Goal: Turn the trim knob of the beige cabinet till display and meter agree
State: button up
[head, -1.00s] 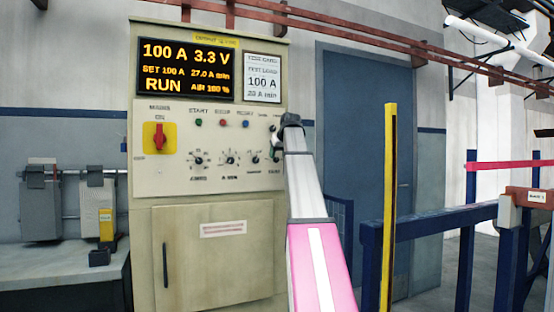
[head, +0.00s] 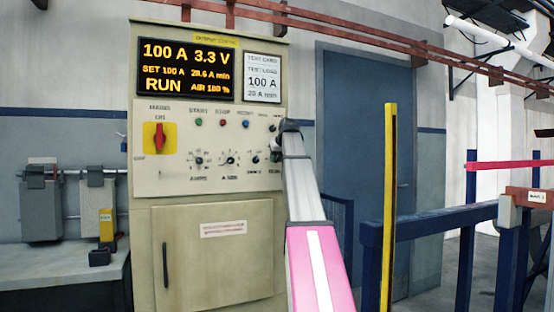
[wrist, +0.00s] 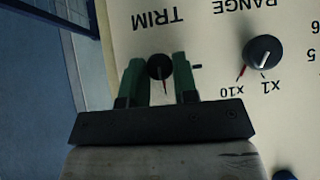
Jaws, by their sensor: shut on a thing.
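The beige cabinet (head: 143,240) stands left of centre in the head view. Its display (head: 186,69) reads 100 A, 3.3 V, SET 100 A, about 28.6 A min, RUN and AIR 100 %. In the wrist view, upside down, the small dark trim knob (wrist: 160,66) sits beside the word TRIM on the panel. The green fingers of my gripper (wrist: 160,78) are shut on this knob, one on each side. In the head view my arm hides the gripper and trim knob. I cannot make out a separate meter.
A white test card (head: 263,77) reads test load 100 A, 20 A min. The range knob (wrist: 264,52) is close beside my gripper. A red switch (head: 159,136) is on the left panel. A yellow post (head: 389,200) and blue rail (head: 440,220) stand right.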

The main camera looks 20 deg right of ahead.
jog(key=shift+d+y, duration=0.1)
jog(key=shift+y, duration=0.2)
jog(key=y, duration=0.1)
jog(key=m+y, duration=0.2)
jog(key=shift+d+f+y, duration=0.1)
jog(key=shift+d+y, duration=0.15)
jog(key=shift+y, duration=0.05)
jog(key=m+y, duration=0.1)
jog(key=y, duration=0.1)
jog(key=m+t+y, duration=0.1)
jog(key=m+y, duration=0.1)
jog(key=shift+d+f, duration=0.2)
jog(key=shift+y, duration=0.4)
jog(key=o, duration=0.9)
jog(key=v, duration=1)
jog(key=shift+s+d, duration=0.2)
jog(key=shift+s, duration=0.1)
